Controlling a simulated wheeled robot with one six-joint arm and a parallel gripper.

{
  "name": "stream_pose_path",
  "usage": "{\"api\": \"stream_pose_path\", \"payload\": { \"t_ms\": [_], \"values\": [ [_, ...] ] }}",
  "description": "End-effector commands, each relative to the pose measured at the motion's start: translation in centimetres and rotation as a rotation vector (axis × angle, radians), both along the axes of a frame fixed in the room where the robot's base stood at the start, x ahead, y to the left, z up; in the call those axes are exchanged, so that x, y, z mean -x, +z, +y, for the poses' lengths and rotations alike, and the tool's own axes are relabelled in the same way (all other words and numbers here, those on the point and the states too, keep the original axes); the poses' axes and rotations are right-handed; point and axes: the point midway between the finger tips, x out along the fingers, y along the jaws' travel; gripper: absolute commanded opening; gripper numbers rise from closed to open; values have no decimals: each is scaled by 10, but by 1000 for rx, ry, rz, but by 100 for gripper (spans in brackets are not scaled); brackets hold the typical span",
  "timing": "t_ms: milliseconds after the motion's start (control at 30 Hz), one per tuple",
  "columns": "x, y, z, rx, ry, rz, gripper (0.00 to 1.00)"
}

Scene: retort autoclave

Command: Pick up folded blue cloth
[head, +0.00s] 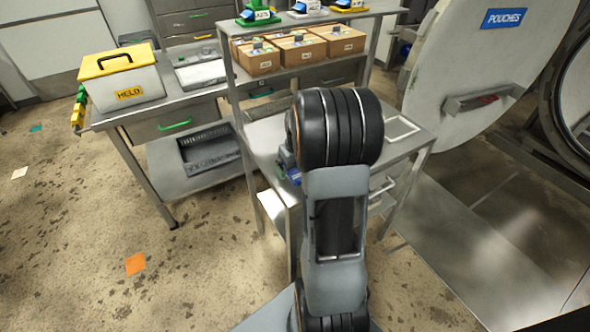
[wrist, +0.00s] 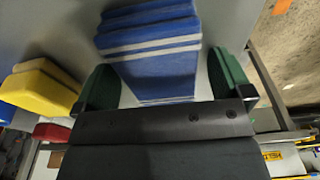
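The folded blue cloth (wrist: 160,62), with pale stripes, lies on a grey metal surface in the wrist view. My gripper (wrist: 165,82) has two green fingers spread wide, one on each side of the cloth's near part. The fingers look apart from the cloth, with a narrow gap on the right; how far the cloth reaches between them is hard to tell. In the head view my arm hides the gripper and most of the table top under it. A small blue patch shows beside my arm there; I cannot tell if it is the cloth.
A yellow block (wrist: 42,88) and a red item (wrist: 50,132) lie left of the gripper in the wrist view. The steel table (head: 415,142) has a raised shelf with cardboard boxes (head: 300,48) behind. A yellow-lidded box (head: 122,78) stands left; a round door (head: 480,70) is right.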

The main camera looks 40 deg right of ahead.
Motion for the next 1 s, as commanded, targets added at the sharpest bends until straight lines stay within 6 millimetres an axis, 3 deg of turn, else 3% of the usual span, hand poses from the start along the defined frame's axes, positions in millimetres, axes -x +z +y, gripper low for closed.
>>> {"api": "stream_pose_path", "payload": {
  "t_ms": [67, 500, 833, 1000],
  "values": [
    [0, 0, 0, 0, 0, 0, 89],
    [0, 0, 0, 0, 0, 0, 47],
    [0, 3, 0, 1, 0, -2, 46],
    [0, 17, 0, 2, 0, -3, 46]
  ]
}}
